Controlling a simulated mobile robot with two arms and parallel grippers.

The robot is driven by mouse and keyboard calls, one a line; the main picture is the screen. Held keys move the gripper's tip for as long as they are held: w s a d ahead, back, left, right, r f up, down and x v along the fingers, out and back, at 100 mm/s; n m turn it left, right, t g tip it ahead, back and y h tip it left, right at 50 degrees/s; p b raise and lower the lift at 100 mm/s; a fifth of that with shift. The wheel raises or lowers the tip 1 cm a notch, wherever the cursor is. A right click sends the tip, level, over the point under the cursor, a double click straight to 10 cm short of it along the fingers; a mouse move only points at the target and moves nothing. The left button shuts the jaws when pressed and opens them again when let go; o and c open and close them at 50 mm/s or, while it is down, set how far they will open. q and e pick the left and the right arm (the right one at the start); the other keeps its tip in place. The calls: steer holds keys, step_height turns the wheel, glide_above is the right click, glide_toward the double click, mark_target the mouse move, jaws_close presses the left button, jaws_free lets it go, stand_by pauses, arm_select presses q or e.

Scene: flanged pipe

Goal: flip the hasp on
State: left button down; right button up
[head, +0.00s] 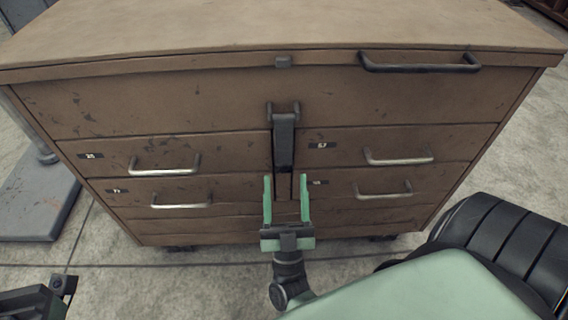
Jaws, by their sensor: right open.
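A brown, worn cabinet (210,100) fills the middle of the head view. The dark metal hasp (284,143) hangs down on its front, centred, from a small hinge bracket (283,108). The fingers of my left gripper are not visible.
A dark handle (420,68) is on the upper right of the cabinet. Several drawers with pale handles (165,171) flank the centre. A grey metal base (38,205) stands at left. Concrete floor (180,285) is open in front.

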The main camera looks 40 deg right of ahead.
mark_target(284, 170)
steer(key=shift+x, duration=2.7)
jaws_close()
steer(key=shift+f, duration=0.1)
